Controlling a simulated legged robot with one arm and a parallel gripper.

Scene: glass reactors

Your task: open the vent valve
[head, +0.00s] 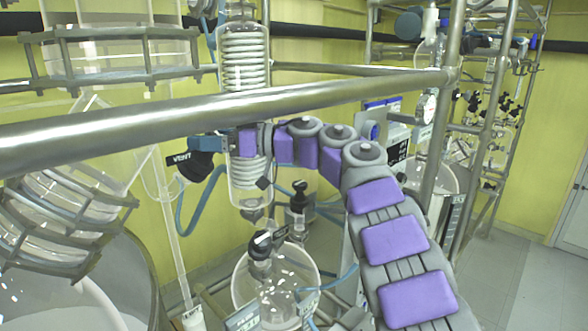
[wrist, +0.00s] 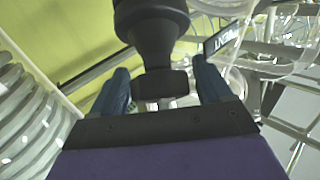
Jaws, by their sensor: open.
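The vent valve is a black knob (head: 196,166) beside a "VENT" tag (head: 181,158), left of the coiled glass condenser in the head view. In the wrist view its dark body (wrist: 152,28) fills the top centre, with a narrower handle pointing down between my fingers. The tag (wrist: 222,38) shows to its right. My gripper (head: 205,143) reaches it from the right, just below the steel rail. In the wrist view my gripper (wrist: 162,84) is open, one blue finger on each side of the handle. I cannot tell whether either finger touches it.
A thick steel rail (head: 230,105) crosses in front, above my gripper. The coiled glass condenser (head: 246,55) stands right behind my wrist; coils (wrist: 30,120) also fill the left of the wrist view. A glass vessel (head: 275,285) with a black valve sits below.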

